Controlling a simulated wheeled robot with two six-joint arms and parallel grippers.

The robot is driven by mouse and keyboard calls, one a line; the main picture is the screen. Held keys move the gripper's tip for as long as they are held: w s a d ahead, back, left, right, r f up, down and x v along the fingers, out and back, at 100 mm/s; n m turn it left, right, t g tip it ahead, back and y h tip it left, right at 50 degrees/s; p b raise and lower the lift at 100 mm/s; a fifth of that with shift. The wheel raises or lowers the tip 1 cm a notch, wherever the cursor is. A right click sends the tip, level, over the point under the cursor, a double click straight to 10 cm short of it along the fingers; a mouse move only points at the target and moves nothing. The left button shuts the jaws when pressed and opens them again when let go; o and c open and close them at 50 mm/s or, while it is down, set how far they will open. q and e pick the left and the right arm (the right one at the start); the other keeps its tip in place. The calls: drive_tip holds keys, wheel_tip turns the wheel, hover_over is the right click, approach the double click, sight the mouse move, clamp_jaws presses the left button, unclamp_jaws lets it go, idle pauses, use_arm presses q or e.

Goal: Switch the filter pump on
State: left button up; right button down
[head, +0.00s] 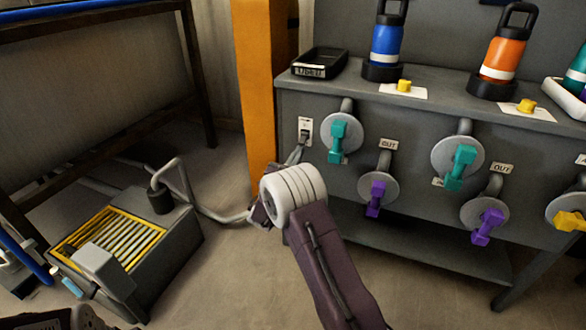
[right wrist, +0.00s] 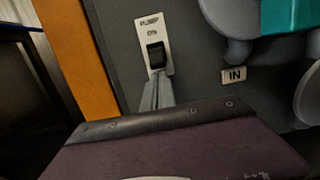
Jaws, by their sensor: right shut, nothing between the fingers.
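The pump switch is a black rocker (right wrist: 157,56) on a pale plate (right wrist: 153,38) labelled PUMP, on the grey front panel. In the head view the plate (head: 305,131) sits left of the first teal valve. My right gripper (head: 297,153) is shut and empty, its tips just below the rocker. In the right wrist view the shut fingers (right wrist: 156,90) point up at the rocker's lower edge. I cannot tell whether they touch it. Which way the rocker is set is too small to tell.
A teal valve (head: 338,140) and a purple valve (head: 376,195) stick out close to the right of the switch. An orange post (head: 256,90) stands to its left. A grey floor unit with a yellow slatted top (head: 105,240) stands at lower left.

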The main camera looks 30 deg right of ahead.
sight(300, 143)
drive_tip(key=shift+w+d+r, duration=0.15)
drive_tip(key=shift+w+d, duration=0.15)
drive_tip(key=shift+d, duration=0.05)
drive_tip(key=r+g+y+p, duration=0.1)
drive_tip(key=p, duration=0.4)
drive_tip(key=r+g+y+p, duration=0.1)
drive_tip(key=r+y+p, duration=0.1)
drive_tip(key=p, duration=0.4)
drive_tip(key=s+a+r+g+y+p, duration=0.1)
drive_tip(key=g+p, duration=0.1)
drive_tip(key=p, duration=0.4)
drive_tip(key=shift+r+y, duration=0.3)
drive_tip(key=shift+f+p, duration=0.5)
drive_tip(key=shift+f, duration=0.05)
drive_tip(key=shift+r, duration=0.55)
